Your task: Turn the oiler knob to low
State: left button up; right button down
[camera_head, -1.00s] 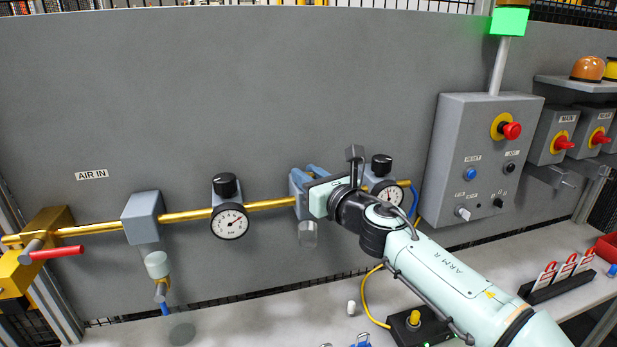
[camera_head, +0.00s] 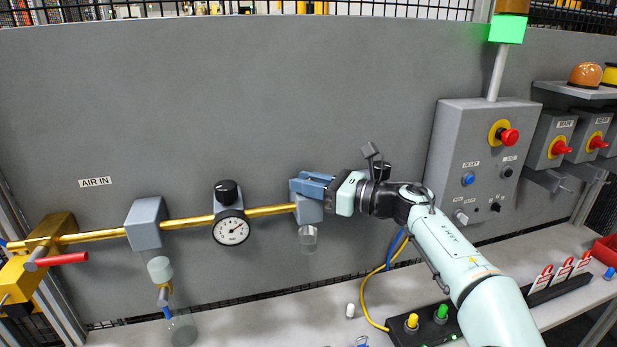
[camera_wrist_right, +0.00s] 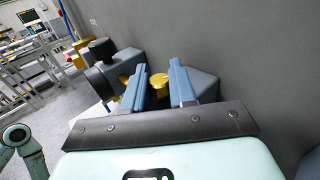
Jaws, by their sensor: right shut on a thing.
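The oiler is a blue-grey block (camera_head: 306,211) on the brass air pipe, with a clear bowl (camera_head: 308,240) hanging under it. My right gripper (camera_head: 311,187) reaches in from the right, with its blue fingers at the top of this block. In the right wrist view the two fingers (camera_wrist_right: 158,88) stand on either side of a small round brass-coloured knob (camera_wrist_right: 159,80), and the gripper is shut on it. In the head view the fingers hide the knob. Its setting and any low mark cannot be read. My left gripper is not in view.
A regulator with a black knob (camera_head: 228,192) and round gauge (camera_head: 231,230) sits left of the oiler. A control box (camera_head: 476,150) with a red button stands right. The pale bench (camera_head: 270,318) below is mostly clear.

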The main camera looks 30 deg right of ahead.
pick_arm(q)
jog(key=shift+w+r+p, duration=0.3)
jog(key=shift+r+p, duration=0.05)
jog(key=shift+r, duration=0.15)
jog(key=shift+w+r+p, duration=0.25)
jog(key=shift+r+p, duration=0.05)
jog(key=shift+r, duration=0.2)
pick_arm(e)
jog(key=shift+r+n+g+y, duration=0.2)
jog(key=shift+n+g+y, duration=0.3)
jog(key=shift+y, duration=0.1)
jog(key=shift+r+n+g+y, duration=0.2)
jog(key=shift+n+g+y, duration=0.3)
jog(key=shift+y, duration=0.1)
jog(key=c, duration=1)
grip_release()
jog(key=shift+o, duration=0.2)
jog(key=shift+f, duration=0.1)
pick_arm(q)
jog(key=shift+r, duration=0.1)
